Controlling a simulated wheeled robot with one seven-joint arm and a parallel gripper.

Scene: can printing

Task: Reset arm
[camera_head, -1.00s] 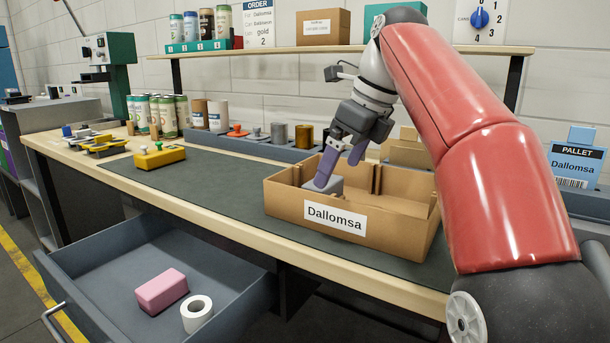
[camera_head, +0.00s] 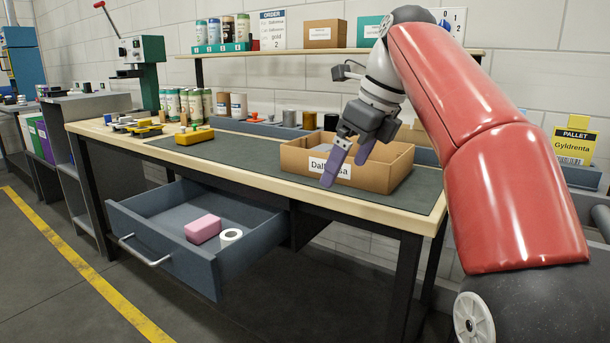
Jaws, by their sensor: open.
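My arm reaches in from the right, its red upper link mine. My gripper (camera_head: 344,174) points down, with purple fingers spread apart and nothing seen between them. It hangs in front of the cardboard box (camera_head: 391,177) labelled Dallomsa, and one finger covers part of the label. The box stands open on the workbench's dark mat. What lies inside the box is mostly hidden by its front wall and my gripper.
The open drawer (camera_head: 150,238) below the workbench (camera_head: 250,177) holds a pink block (camera_head: 203,229) and a white roll (camera_head: 231,237). A yellow stamp tool (camera_head: 194,136) and several cans (camera_head: 186,104) stand at the back left. A green press (camera_head: 143,64) stands beyond. The floor in front is clear.

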